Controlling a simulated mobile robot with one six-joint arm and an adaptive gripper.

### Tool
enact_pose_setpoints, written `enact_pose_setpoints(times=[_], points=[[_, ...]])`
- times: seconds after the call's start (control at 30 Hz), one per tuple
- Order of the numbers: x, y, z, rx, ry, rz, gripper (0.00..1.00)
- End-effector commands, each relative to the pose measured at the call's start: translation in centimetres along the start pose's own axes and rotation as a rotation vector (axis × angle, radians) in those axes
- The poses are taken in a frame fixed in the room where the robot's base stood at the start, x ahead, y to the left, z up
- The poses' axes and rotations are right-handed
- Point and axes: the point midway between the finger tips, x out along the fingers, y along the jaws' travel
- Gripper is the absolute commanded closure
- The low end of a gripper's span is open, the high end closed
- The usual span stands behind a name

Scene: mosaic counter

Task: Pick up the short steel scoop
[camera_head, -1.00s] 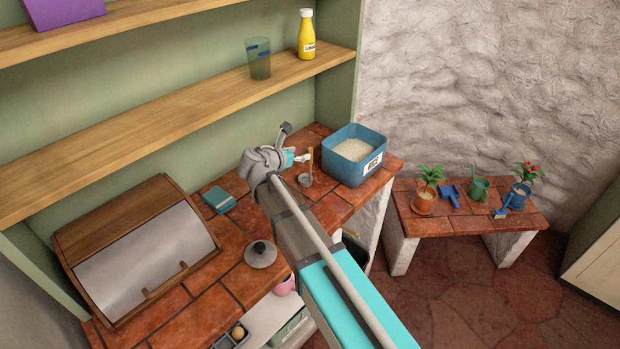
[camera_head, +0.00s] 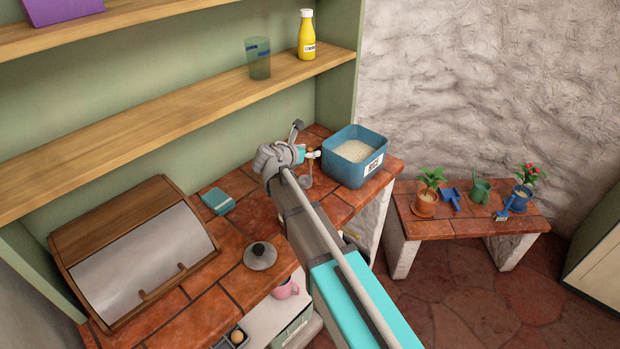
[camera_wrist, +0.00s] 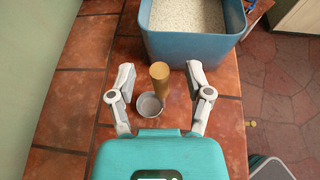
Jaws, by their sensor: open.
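The short steel scoop stands on the tiled counter, with a round steel bowl (camera_wrist: 149,105) and an upright tan handle (camera_wrist: 160,78) in the wrist view. In the head view its bowl (camera_head: 305,181) shows partly behind my gripper (camera_head: 313,154). My gripper (camera_wrist: 160,88) is open and empty in the wrist view. Its two fingers stand apart, one on each side of the scoop's handle, with gaps on both sides. I cannot tell the exact height of the fingertips against the handle.
A blue bin of rice (camera_head: 367,173) stands just beyond the scoop; its near wall (camera_wrist: 195,48) is close to my fingers. A shelf (camera_head: 180,105) runs above the counter.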

Motion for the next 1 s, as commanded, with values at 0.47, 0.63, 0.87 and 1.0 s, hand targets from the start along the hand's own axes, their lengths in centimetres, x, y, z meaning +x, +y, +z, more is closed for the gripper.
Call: enact_pose_setpoints(times=[0.47,0.63,0.87,1.0], points=[[1.21,-0.02,-0.02,0.001,0.000,0.000,0.35],[1.19,-0.01,-0.02,0.001,0.000,0.000,0.35],[1.18,0.01,-0.03,0.001,0.000,0.000,0.61],[1.17,0.01,-0.03,0.000,0.000,0.000,0.87]])
